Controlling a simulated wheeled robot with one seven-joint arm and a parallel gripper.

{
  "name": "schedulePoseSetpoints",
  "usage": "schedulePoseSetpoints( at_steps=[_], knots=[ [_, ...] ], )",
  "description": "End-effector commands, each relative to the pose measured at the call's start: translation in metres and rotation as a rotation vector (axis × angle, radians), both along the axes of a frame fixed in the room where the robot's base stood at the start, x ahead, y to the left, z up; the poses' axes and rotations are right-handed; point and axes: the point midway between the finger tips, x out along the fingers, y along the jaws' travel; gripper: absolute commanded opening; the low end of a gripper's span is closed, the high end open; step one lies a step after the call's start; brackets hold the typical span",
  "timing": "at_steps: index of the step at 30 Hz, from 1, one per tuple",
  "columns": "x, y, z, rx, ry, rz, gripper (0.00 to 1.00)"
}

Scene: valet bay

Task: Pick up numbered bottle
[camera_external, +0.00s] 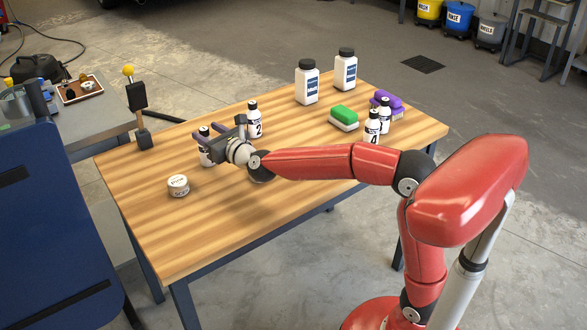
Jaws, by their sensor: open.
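Several small white bottles with black caps and black-on-white labels stand upright on the wooden table (190,235). One bottle (205,157) stands at the left, its label partly hidden by my gripper. My gripper (204,130) is open, with its fingers about this bottle's upper part; I cannot tell whether they touch it. The bottle numbered 2 (255,127) stands just right of my gripper. The bottle numbered 4 (372,130) and another numbered bottle (385,115) stand at the right; the number of the latter is hard to read.
Two larger white bottles (307,88) (345,72) stand at the back. A round white tin (178,186) sits at the left. The table's front is clear.

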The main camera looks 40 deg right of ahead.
Motion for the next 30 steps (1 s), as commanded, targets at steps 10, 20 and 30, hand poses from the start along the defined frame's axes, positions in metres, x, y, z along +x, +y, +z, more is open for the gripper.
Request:
schedulePoseSetpoints(
  at_steps=[10,20,30],
  knots=[
    [0.024,0.004,0.000,0.000,-0.001,0.001,0.49],
    [0.023,0.004,0.000,0.000,-0.001,0.001,0.19],
    [0.023,0.004,0.001,0.000,-0.002,0.001,0.00]
  ],
)
